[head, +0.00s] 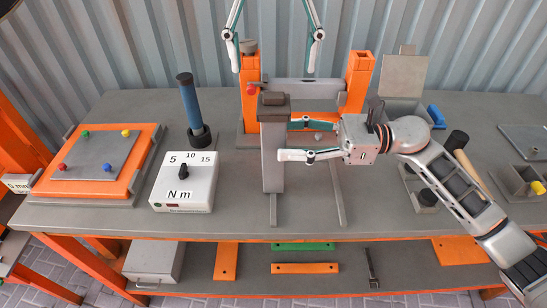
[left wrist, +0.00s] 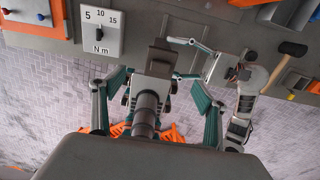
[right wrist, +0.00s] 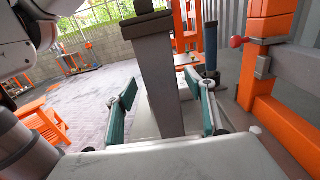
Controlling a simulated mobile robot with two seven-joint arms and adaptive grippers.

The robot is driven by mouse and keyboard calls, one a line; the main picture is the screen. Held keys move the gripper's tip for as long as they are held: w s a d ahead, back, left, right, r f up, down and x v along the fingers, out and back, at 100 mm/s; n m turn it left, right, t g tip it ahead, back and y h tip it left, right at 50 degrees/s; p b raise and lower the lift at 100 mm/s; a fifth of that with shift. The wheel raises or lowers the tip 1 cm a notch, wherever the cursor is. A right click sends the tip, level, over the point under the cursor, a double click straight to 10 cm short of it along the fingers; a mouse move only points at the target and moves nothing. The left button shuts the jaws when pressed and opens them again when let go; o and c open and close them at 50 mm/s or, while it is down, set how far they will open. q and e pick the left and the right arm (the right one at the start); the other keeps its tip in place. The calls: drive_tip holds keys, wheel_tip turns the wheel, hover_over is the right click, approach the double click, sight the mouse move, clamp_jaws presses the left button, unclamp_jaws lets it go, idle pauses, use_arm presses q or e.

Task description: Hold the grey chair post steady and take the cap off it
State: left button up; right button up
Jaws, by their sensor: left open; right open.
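The grey chair post (head: 272,165) stands upright near the front middle of the bench. Its dark cap (head: 274,99) sits on the top end; in the right wrist view the cap (right wrist: 144,7) shows at the upper edge. My right gripper (head: 286,140) is open, with one finger on each side of the post; gaps show between the fingers and the post (right wrist: 160,85) in the right wrist view. My left gripper (head: 274,70) is open and empty, higher up over the post. The left wrist view shows the cap (left wrist: 159,57) from above.
An orange frame (head: 359,80) with a grey crossbar and red knob (head: 251,90) stands behind the post. A torque box (head: 184,182) and blue-handled tool (head: 190,100) stand left. A mallet (head: 458,145) lies right.

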sight(274, 94)
drive_tip(key=shift+a, duration=1.8)
drive_tip(key=c, duration=1.5)
use_arm(q)
drive_tip(key=shift+c, duration=1)
use_arm(e)
clamp_jaws()
use_arm(q)
wheel_tip(274, 94, up, 4)
drive_tip(key=shift+r, duration=0.25)
drive_tip(key=shift+c, duration=0.6)
wheel_tip(274, 94, down, 12)
drive_tip(key=shift+r, duration=0.15)
